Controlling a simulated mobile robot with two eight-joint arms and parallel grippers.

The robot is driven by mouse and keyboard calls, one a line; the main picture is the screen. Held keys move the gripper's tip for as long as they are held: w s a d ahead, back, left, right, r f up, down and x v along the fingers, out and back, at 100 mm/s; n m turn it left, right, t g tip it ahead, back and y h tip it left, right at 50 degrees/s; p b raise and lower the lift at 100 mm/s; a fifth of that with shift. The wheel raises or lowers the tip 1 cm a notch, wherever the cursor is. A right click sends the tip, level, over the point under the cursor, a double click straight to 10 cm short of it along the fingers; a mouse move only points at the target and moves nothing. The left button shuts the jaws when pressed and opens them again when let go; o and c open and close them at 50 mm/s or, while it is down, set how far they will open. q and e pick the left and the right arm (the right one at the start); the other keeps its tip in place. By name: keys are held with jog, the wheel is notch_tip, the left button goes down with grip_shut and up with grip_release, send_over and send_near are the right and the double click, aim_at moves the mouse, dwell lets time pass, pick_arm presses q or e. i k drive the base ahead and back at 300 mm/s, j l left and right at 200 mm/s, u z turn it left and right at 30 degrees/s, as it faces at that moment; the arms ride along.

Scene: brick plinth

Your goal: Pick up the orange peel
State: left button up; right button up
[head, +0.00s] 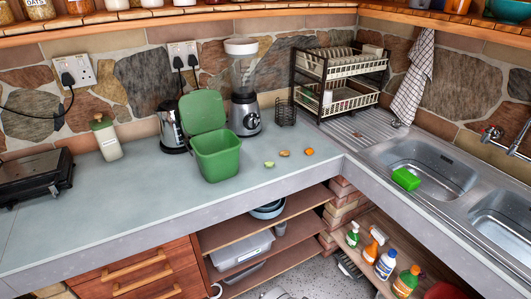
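A small bright orange piece (309,152), which looks like the orange peel, lies on the grey-green countertop (262,190), right of the green bin and near the inner corner. A small brownish scrap (284,153) lies just left of it, and a small pale green scrap (269,164) lies further left, closer to the bin. The three pieces are apart from one another. They are too small to make out in detail. Neither of my grippers is in view.
A green bin (217,158) with its lid raised stands left of the scraps. Behind are a blender (244,110), a kettle (170,125) and a dish rack (340,97). A sink (430,170) with a green sponge (406,179) is right. Counter in front of the scraps is clear.

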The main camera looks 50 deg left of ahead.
aim_at(310, 151)
jog(key=u, duration=1.4)
